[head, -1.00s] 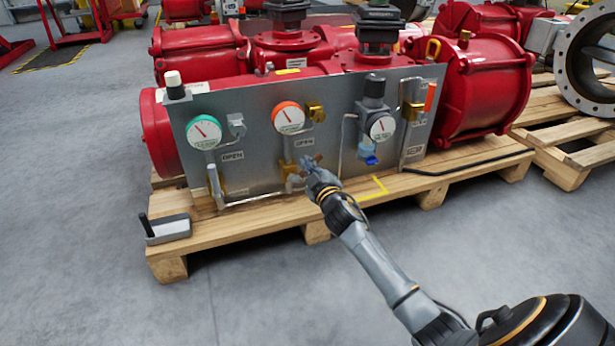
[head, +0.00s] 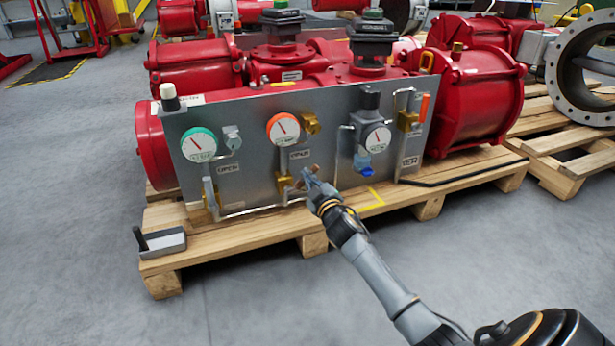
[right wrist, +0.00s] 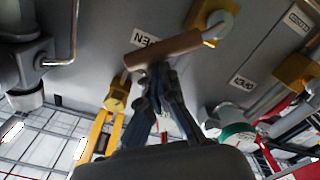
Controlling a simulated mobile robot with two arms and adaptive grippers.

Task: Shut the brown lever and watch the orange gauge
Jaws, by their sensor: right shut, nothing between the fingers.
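The orange gauge (head: 283,129) is round, with a white face and orange rim, on the upper middle of the grey panel. Its needle shows, but the reading is too small to make out. The brown lever (right wrist: 172,48) lies across the right wrist view, its metal rod running to a brass valve (right wrist: 213,18). In the head view only a small brown bit of it (head: 314,168) shows beside my fingertips. My right gripper (head: 308,178) is shut and empty at the lever; in the right wrist view its fingertips (right wrist: 157,76) are just below the lever, contact unclear. My left gripper is out of view.
A green gauge (head: 199,145) is to the left and a white-faced gauge (head: 377,138) to the right on the panel. Pipes and brass valves stick out around the gripper. A wooden pallet (head: 240,237) carries the red actuator. A small grey tray (head: 163,243) sits at its left corner.

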